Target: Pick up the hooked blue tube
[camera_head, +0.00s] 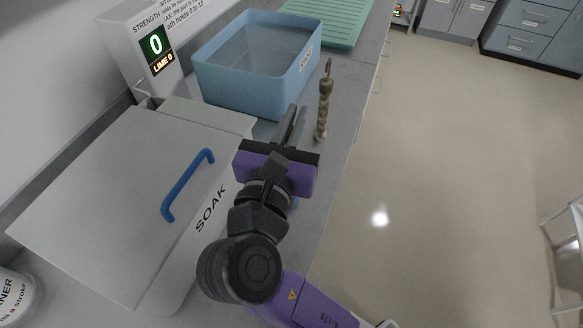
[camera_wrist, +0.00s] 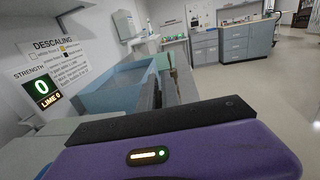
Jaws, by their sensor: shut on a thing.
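My gripper (camera_head: 291,122) reaches out over the counter, between the blue bin and the counter's front edge. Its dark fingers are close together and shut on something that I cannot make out. They also show in the wrist view (camera_wrist: 157,94), beyond the purple wrist housing. A blue bar with bent ends (camera_head: 187,184) lies on the grey lid, to the left of my gripper and apart from it. It looks like a lid handle. I cannot clearly identify a separate hooked blue tube in either view.
A brown ridged upright piece (camera_head: 323,105) stands close to the right of my fingers. The open blue bin (camera_head: 240,88) is behind them, with a green ribbed tray (camera_head: 318,22) farther back. The "SOAK" lid (camera_head: 120,200) fills the left.

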